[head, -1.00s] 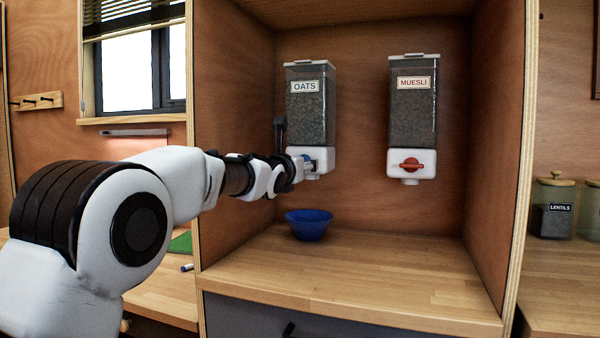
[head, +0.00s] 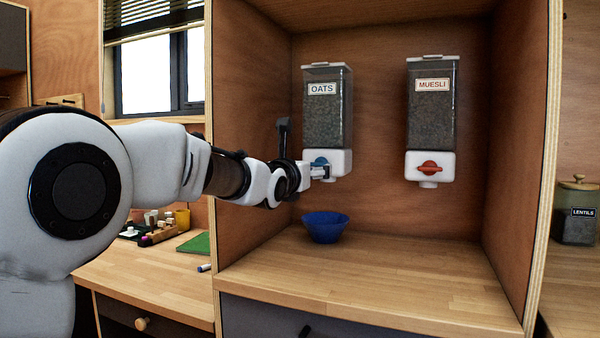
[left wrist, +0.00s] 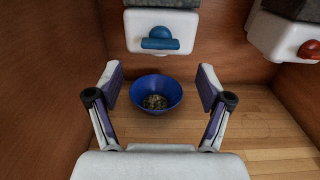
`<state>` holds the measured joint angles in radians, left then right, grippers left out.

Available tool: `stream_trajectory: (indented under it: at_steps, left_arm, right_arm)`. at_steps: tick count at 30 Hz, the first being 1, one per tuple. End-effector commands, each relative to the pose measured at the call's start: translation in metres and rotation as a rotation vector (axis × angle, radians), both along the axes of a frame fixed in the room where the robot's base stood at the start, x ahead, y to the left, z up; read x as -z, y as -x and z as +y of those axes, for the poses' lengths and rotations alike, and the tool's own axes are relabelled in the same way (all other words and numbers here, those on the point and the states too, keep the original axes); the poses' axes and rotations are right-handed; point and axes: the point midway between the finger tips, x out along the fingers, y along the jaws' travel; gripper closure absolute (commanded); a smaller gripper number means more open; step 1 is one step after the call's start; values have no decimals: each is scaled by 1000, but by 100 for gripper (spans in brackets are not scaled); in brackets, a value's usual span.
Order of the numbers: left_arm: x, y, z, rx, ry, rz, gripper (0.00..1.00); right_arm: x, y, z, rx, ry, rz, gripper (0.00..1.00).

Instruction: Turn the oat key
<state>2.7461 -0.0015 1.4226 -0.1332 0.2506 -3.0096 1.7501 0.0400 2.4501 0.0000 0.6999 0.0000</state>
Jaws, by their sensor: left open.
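The oats dispenser (head: 327,110) hangs on the cupboard's back wall, labelled OATS. Its blue key (left wrist: 160,39) sits on the white base, its bar lying about level in the left wrist view. In the head view my gripper partly covers the key (head: 319,161). My left gripper (left wrist: 160,78) is open and empty; its fingers are spread wide, with the key beyond and above the fingertips in the wrist view. In the head view the left gripper (head: 320,173) is just in front of the dispenser base. A blue bowl (head: 325,227) stands below, with some oats in it (left wrist: 155,102).
The muesli dispenser (head: 432,115) with a red key (head: 430,169) hangs to the right. Cupboard side walls (head: 250,130) flank the space. The wooden counter (head: 400,270) right of the bowl is clear. A lentils jar (head: 575,215) stands outside, far right.

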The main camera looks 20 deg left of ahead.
Motion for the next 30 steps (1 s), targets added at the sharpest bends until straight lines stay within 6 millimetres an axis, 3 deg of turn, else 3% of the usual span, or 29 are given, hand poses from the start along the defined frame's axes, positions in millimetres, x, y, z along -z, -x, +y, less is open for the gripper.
stream_trajectory:
  at_steps: [3,9,23,30]
  left_arm:
    - [-1,30,1,4,1,1,21]
    - [0,55,2,9,2,2,21]
    - [-3,56,2,9,2,2,21]
    - [-50,56,2,9,2,1,21]
  right_arm:
    - [0,0,0,0,0,0,60]
    - [0,0,0,0,0,0,60]
    - [-2,0,0,0,0,0,60]
    - [-49,0,0,0,0,0,60]
